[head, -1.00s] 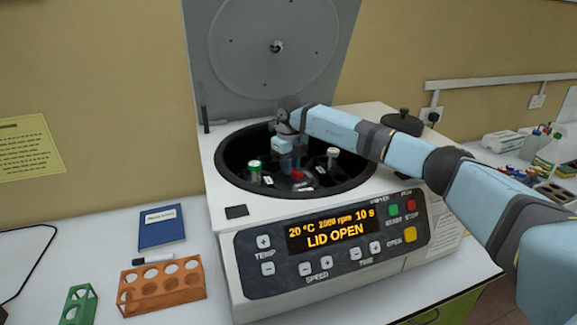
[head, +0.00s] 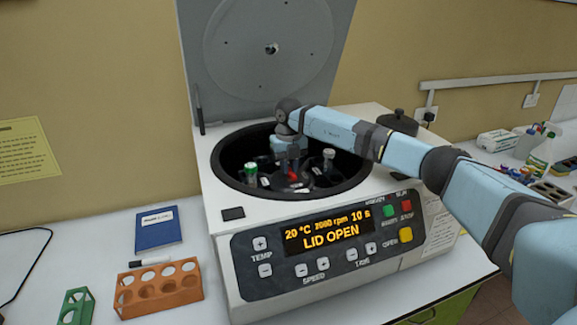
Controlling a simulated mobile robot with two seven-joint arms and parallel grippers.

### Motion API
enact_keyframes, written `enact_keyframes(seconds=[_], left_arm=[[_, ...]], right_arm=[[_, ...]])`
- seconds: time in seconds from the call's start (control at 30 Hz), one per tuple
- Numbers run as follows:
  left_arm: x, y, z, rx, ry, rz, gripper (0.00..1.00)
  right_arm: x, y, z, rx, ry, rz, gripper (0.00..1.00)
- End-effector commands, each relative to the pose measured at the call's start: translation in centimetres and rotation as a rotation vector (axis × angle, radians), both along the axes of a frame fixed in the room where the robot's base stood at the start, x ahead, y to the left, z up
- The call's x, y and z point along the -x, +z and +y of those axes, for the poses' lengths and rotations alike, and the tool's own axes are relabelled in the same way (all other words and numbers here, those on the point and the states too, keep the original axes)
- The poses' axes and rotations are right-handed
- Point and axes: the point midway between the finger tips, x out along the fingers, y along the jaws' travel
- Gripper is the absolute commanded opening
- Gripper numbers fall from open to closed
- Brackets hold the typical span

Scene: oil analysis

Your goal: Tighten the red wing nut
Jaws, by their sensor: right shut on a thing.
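The red wing nut (head: 293,176) sits at the middle of the rotor inside the open centrifuge (head: 218,186). My right gripper (head: 291,169) reaches down into the bowl from above, with its fingers at the wing nut. It is shut on the nut, though the fingertips are small and partly hidden. A tube with a green cap (head: 250,168) stands in the rotor to the left, and a tube with a pale cap (head: 329,154) stands to the right. My left gripper is out of view.
The centrifuge lid (head: 265,75) stands open behind the bowl. The front panel (head: 320,236) reads LID OPEN. An orange rack (head: 160,290), a green rack (head: 76,307), a marker (head: 150,262) and a blue notebook (head: 158,229) lie on the table at left. A dark round lid (head: 398,122) rests at the back right.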

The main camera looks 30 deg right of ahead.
Motion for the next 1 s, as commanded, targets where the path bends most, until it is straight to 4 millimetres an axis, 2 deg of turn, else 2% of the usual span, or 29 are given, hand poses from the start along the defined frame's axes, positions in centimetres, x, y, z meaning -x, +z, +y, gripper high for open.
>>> enact_keyframes(seconds=[0.17,0.2,0.3,0.67,0.77,1.0], left_arm=[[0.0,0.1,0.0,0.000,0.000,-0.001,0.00],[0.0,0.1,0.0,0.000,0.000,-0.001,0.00],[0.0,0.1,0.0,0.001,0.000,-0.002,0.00],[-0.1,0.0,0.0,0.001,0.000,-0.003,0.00],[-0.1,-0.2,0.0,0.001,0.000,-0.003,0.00],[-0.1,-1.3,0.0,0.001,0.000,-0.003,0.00]], right_arm=[[-0.1,0.2,-0.1,0.000,-0.003,-0.004,0.00],[-0.1,0.2,-0.1,0.000,-0.003,-0.004,0.18],[-0.1,0.2,-0.1,0.000,-0.002,-0.003,0.41],[-0.1,0.5,0.0,0.000,0.000,-0.003,0.41],[-0.1,1.7,-0.1,0.000,0.000,-0.004,0.41],[-0.1,7.0,0.0,0.000,0.001,-0.006,0.41]])
